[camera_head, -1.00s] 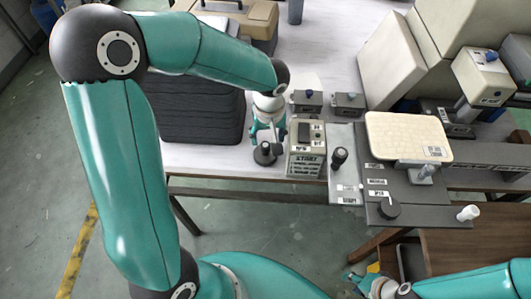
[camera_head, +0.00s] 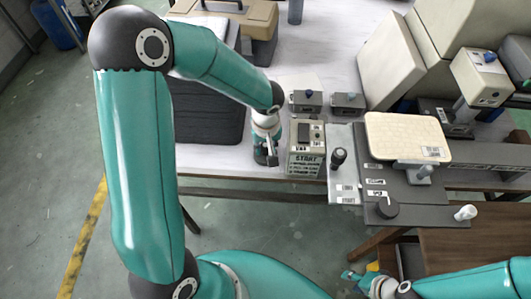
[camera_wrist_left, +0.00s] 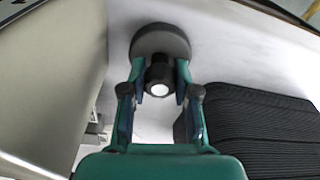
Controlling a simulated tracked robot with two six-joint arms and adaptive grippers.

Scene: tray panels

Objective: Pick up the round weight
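The round weight (camera_wrist_left: 160,42) is a dark disc with a narrower, pale-topped knob, standing on the white table in the left wrist view. My left gripper (camera_wrist_left: 160,72) is open, with one finger on each side of the knob; a firm grip is not visible. In the head view my left gripper (camera_head: 266,156) is low at the table's front edge and mostly hides the weight. My right gripper (camera_head: 355,280) is low at the bottom of the head view, away from the weight; its fingers are small and unclear.
A box labelled START (camera_head: 306,160) stands close right of the left gripper. A black ribbed case (camera_head: 205,125) lies to its left. Further right are a black knob lever (camera_head: 338,157), a cream tray (camera_head: 405,137) and a dark round knob (camera_head: 387,208) on a grey panel.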

